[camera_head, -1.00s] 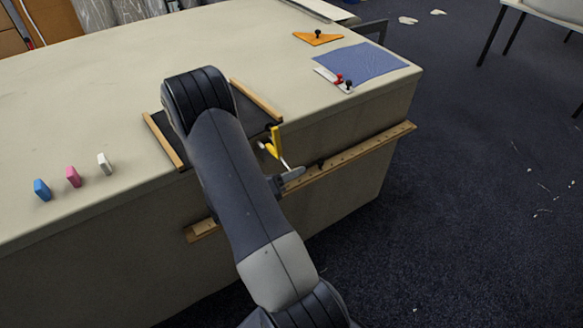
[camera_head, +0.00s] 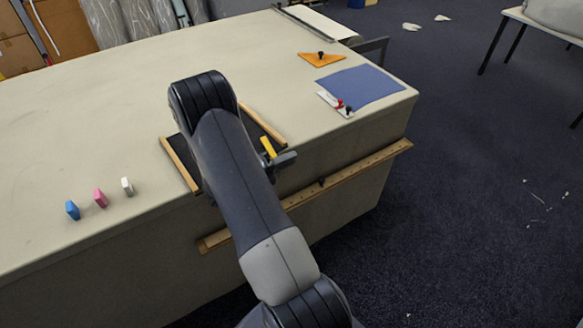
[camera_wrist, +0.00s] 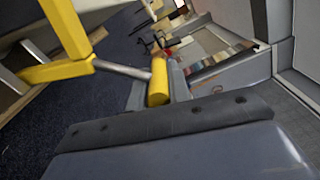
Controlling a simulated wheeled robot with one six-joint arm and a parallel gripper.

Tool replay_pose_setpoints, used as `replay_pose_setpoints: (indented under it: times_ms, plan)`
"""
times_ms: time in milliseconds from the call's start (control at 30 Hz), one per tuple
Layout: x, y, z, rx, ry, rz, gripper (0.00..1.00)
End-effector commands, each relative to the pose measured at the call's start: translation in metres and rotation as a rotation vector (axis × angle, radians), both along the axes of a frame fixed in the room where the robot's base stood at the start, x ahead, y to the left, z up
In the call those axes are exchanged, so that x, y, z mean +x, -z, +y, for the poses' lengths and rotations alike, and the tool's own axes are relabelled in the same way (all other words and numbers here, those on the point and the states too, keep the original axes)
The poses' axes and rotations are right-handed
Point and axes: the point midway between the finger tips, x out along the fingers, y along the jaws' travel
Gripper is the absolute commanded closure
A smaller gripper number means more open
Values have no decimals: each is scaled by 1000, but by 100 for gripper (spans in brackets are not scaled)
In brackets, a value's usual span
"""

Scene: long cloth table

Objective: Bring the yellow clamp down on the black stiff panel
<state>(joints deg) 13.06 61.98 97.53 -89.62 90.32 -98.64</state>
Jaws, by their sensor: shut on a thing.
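The black panel (camera_head: 250,119) lies at the table's front edge between two wooden strips, mostly hidden behind my arm. The yellow clamp (camera_head: 268,147) stands at the panel's right front, partly hidden. In the wrist view, its yellow frame (camera_wrist: 62,70) fills the left, and a metal rod runs to a yellow grip (camera_wrist: 158,80). My gripper (camera_head: 285,159) is beside the clamp at the table edge, shut on its handle; a grey finger shows against the yellow grip. Whether the clamp touches the panel is hidden.
A wooden rail (camera_head: 350,180) runs along the table's front side. A blue cloth (camera_head: 362,87) and an orange triangle (camera_head: 321,59) lie right. The tabletop behind the panel is clear.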

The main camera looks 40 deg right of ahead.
Motion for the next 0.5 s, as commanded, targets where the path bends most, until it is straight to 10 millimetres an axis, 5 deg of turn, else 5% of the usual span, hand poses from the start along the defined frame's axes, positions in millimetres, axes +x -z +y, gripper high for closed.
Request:
replay_pose_setpoints:
  times_ms: [500]
  plan:
    - [42,-17,-9,3,-7,-3,100]
